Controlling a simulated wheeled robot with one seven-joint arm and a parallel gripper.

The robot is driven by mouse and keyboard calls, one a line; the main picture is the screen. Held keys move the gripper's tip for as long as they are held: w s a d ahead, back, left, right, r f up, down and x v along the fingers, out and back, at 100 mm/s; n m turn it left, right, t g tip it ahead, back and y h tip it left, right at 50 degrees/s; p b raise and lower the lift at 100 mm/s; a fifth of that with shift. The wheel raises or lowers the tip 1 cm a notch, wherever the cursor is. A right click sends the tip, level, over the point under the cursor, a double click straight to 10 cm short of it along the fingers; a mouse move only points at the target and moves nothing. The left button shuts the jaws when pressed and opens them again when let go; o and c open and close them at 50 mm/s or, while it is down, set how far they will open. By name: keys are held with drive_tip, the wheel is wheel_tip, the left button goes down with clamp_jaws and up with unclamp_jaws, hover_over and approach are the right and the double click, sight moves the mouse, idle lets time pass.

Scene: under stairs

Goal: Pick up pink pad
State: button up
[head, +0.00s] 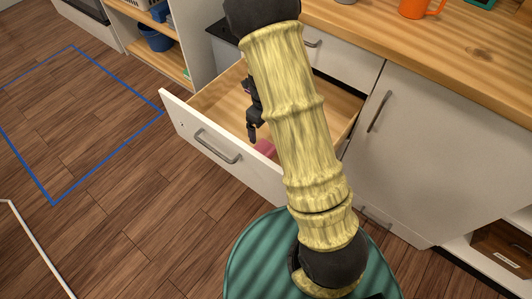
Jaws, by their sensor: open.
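The pink pad (265,149) lies in an open drawer, near its front panel. Only a small part of it shows, because my arm covers the rest. The drawer (214,101) is pulled out from the white cabinet and has a wooden inside. My gripper (251,138) reaches down over the drawer, just left of and above the pad in the picture. Its dark fingers are small here and partly hidden by my arm. The gripper is open, and I see nothing held in it.
The wooden counter (450,60) runs above the drawer at the right, with an orange mug (417,8) on it. The drawer's front panel (190,132) stands up as an edge. A closed white cabinet door (440,150) is at the right. Open floor lies to the left.

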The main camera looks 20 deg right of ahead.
drive_tip(key=b, duration=0.2)
hover_over(264, 149)
wheel_tip(264, 149, down, 7)
drive_tip(key=shift+w+d+r, duration=0.1)
drive_tip(key=shift+d+r, duration=0.05)
drive_tip(key=f+b, duration=0.2)
drive_tip(key=f, duration=0.3)
drive_tip(key=shift+s+f, duration=0.1)
drive_tip(key=shift+s, duration=0.1)
idle(0.3)
drive_tip(key=c, duration=1.2)
drive_tip(key=shift+o, duration=0.2)
